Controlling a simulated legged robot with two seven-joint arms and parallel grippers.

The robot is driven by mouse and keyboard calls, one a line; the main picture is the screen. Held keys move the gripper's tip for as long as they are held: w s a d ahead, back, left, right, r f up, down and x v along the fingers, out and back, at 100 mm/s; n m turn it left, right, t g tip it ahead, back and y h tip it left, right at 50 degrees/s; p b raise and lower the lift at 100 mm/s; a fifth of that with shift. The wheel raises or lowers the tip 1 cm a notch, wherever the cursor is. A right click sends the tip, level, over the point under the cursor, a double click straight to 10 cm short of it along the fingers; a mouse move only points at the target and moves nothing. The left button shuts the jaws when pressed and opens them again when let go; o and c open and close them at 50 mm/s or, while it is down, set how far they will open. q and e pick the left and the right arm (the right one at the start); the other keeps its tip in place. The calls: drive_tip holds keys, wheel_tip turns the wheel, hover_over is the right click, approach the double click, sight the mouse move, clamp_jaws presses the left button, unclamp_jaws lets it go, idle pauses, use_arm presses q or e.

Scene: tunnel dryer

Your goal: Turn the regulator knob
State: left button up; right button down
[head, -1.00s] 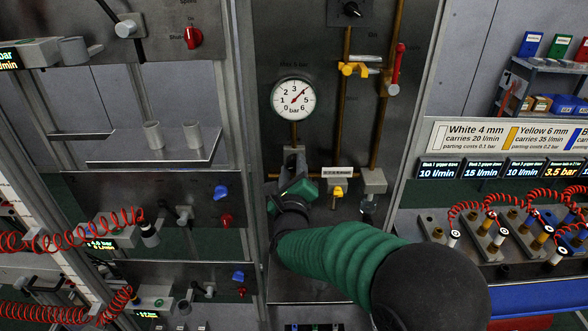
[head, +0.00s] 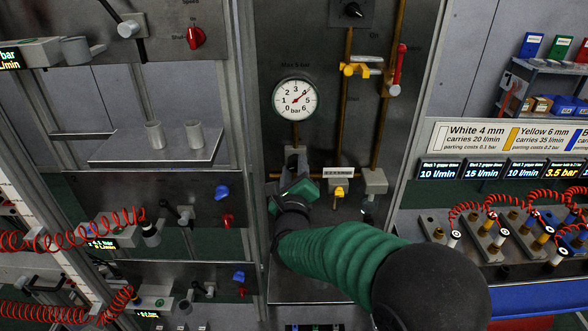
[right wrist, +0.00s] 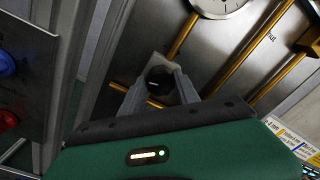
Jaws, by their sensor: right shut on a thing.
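The regulator knob (right wrist: 159,80) shows in the right wrist view as a round black knob with a small light mark, in front of a grey block. The two grey fingers of my right gripper (right wrist: 159,92) stand on either side of it and are shut on it. In the head view my right gripper (head: 294,174) is at the grey regulator body (head: 296,153) below the gauge, and hides the knob. The round white pressure gauge (head: 295,99) is marked 0 to 6 bar, and its needle points up and right, near 4. My left gripper is not in view.
Brass pipes (head: 344,110) run up the panel to the right of the gauge. A small yellow tap (head: 339,192) is close to the right of my gripper. A metal shelf (head: 155,150) juts out at left.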

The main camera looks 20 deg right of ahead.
drive_tip(key=shift+f, duration=0.5)
drive_tip(key=c, duration=1.3)
unclamp_jaws()
drive_tip(key=o, duration=0.4)
drive_tip(key=shift+w+d+r, duration=0.1)
drive_tip(key=shift+w+r, duration=0.05)
drive_tip(key=b+v, duration=0.4)
drive_tip(key=v, duration=1.2)
drive_tip(key=shift+s, duration=0.4)
